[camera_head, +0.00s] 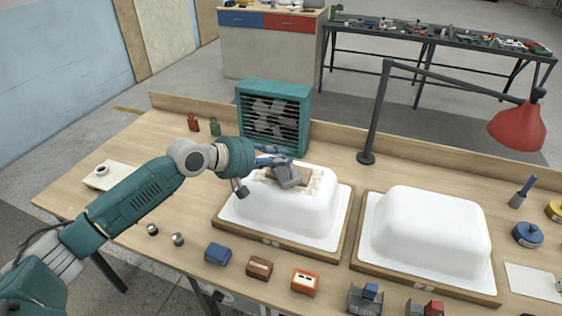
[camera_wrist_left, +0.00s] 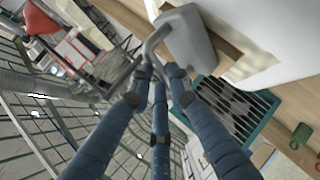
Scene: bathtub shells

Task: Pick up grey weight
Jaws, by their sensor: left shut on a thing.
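The grey weight (camera_head: 288,177) is a small block with a bent handle, at the top of the left white bathtub shell (camera_head: 285,213). My left gripper (camera_head: 284,161) reaches in from the left and is shut on the weight. In the left wrist view, the blue fingers (camera_wrist_left: 155,78) close around the thin handle of the grey weight (camera_wrist_left: 190,42). A brown block and a pale patch (camera_head: 322,180) show beside and below the weight. I cannot tell whether the weight still touches them. My right gripper is not in view.
A teal fan box (camera_head: 273,115) stands close behind the left shell. A second white shell (camera_head: 425,235) is on the right, with a red lamp (camera_head: 518,127) over the table behind it. Several small blocks line the front edge. Red (camera_head: 193,122) and green (camera_head: 214,127) weights stand back left.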

